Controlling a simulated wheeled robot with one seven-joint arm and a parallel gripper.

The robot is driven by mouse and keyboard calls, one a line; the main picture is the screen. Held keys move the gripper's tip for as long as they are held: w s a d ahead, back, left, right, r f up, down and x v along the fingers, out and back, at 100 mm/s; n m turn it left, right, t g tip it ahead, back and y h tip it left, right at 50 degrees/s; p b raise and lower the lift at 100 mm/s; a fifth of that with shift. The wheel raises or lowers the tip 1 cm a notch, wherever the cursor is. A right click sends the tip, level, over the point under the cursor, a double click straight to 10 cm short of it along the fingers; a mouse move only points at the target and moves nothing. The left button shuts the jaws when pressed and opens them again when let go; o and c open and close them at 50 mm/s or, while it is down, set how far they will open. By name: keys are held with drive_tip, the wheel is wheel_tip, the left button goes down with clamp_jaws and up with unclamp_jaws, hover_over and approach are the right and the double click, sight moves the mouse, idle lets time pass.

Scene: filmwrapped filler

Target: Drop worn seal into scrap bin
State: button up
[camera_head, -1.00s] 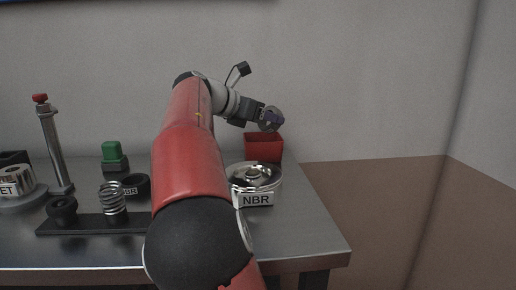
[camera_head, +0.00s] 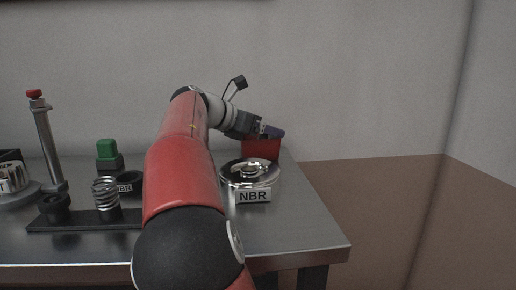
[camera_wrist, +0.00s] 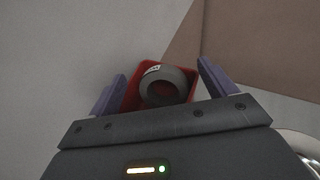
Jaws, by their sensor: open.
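The red scrap bin (camera_head: 262,151) stands at the far right part of the table. My gripper (camera_head: 272,132) is over the bin's top, with its jaws apart. In the wrist view, the dark grey worn seal (camera_wrist: 181,78), a thick ring with a small white label, lies within the outline of the red bin (camera_wrist: 131,95). It is between and beyond my open fingers (camera_wrist: 161,72), with gaps to both. Whether it rests on the bin's floor cannot be told. The seal is hidden in the head view.
A shiny round metal housing (camera_head: 235,180) labelled NBR stands in front of the bin. At left are a black strip (camera_head: 80,222) with a spring (camera_head: 105,192), a green-topped block (camera_head: 107,150) and a red-topped post (camera_head: 45,135). The table's front right is clear.

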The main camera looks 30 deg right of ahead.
drive_tip(key=v, duration=0.7)
drive_tip(key=shift+a, duration=0.4)
drive_tip(key=shift+r, duration=0.15)
